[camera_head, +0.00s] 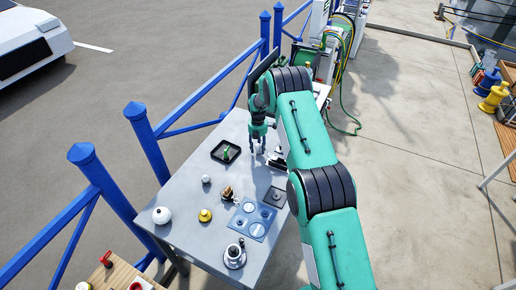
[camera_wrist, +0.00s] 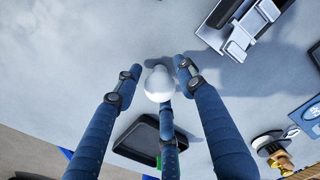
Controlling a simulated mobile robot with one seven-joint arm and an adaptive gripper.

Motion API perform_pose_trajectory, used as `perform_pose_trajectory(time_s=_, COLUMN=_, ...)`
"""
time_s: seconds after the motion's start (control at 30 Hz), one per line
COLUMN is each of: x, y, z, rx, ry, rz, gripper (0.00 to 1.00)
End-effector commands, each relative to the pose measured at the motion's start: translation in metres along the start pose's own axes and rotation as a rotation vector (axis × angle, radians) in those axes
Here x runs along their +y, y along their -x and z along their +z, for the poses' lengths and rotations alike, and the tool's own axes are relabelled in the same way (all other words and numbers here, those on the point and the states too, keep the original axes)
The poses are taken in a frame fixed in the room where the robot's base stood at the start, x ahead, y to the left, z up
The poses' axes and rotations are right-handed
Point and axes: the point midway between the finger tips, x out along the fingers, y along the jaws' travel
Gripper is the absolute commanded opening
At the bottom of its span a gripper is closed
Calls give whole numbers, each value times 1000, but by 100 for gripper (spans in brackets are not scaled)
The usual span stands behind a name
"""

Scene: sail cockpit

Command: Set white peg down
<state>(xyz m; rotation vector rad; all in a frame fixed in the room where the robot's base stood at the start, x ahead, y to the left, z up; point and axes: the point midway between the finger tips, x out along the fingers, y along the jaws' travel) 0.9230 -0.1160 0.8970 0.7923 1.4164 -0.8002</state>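The white peg shows in the wrist view as a rounded white shape (camera_wrist: 158,85) seen from above, between my spread fingers. In the head view I cannot make it out; my fingers and arm cover that spot. My gripper (camera_head: 257,154) points down over the grey table (camera_head: 185,205), just right of a black tray (camera_head: 217,159). In the wrist view my gripper (camera_wrist: 158,76) is open, with gaps between the peg and the left and right fingertips. The third finger overlaps its lower edge. Whether the peg rests on the table is hard to tell.
The black tray holds a green item (camera_head: 226,153). A metal device (camera_head: 277,160) stands right of my fingers. A blue board (camera_head: 251,220), a black square (camera_head: 275,197), a yellow knob (camera_head: 205,215) and a white round pot (camera_head: 161,216) stand nearer the front.

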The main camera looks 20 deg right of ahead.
Motion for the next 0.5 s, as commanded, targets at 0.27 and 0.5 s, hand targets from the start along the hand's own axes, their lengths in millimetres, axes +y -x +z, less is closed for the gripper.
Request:
perform_pose_trajectory(time_s=0.27, x=0, y=1, z=0, rx=0, ry=0, rz=0, gripper=46)
perform_pose_trajectory(time_s=0.5, x=0, y=6, z=0, rx=-1, ry=0, rz=1, gripper=46)
